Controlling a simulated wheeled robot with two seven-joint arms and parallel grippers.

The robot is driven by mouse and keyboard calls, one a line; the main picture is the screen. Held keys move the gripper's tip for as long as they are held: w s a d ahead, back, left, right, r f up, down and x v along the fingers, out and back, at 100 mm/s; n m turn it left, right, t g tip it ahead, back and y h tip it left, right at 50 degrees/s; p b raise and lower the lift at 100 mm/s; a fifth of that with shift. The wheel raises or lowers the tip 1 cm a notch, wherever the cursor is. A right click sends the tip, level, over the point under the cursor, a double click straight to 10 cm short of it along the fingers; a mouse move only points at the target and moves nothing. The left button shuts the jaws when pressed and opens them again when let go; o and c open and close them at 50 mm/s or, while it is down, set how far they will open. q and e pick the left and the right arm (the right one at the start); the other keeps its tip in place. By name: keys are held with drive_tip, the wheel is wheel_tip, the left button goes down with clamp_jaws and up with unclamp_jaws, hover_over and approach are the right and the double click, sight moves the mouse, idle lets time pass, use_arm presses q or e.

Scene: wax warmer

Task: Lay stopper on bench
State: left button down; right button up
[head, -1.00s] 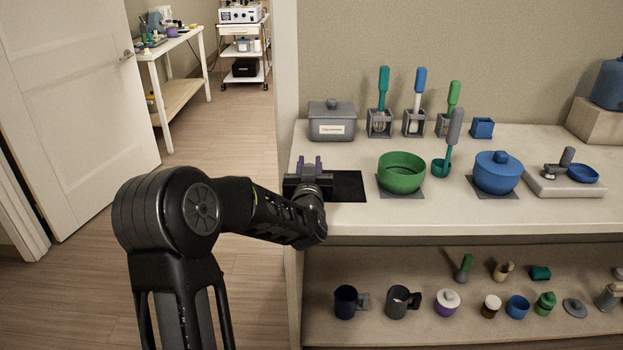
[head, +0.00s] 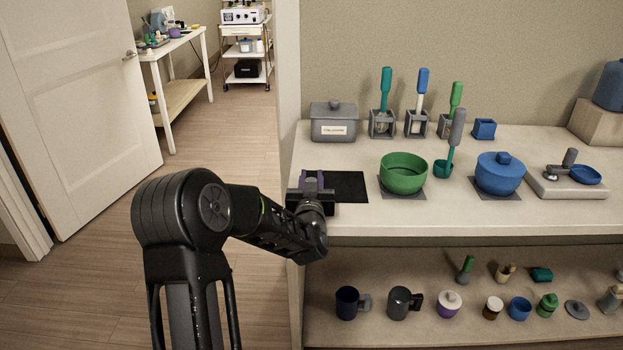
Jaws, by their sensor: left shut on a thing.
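My left gripper (head: 311,182) is over the left front end of the bench (head: 450,213), at the left part of a black mat (head: 350,188). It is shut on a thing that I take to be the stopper. The gripper body and wrist hide most of it. Purple parts show at the fingers, and I cannot tell whether they belong to the fingers or to the held thing. I also cannot tell whether the held thing touches the mat. My right gripper is not in view.
A grey lidded box (head: 333,122) stands behind the gripper. A green bowl (head: 403,174) and a blue lidded pot (head: 499,174) stand to the right. Tools in holders line the back. A lower shelf (head: 440,338) holds mugs and jars. Bare bench shows along the front.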

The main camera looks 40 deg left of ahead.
use_arm(q)
drive_tip(key=c, duration=1.1)
unclamp_jaws()
drive_tip(key=shift+r, duration=0.15)
drive_tip(key=shift+s+d, duration=0.25)
drive_tip(key=b+v, duration=0.1)
drive_tip(key=v, duration=1)
drive_tip(key=shift+s+d, duration=0.1)
drive_tip(key=shift+s, duration=0.05)
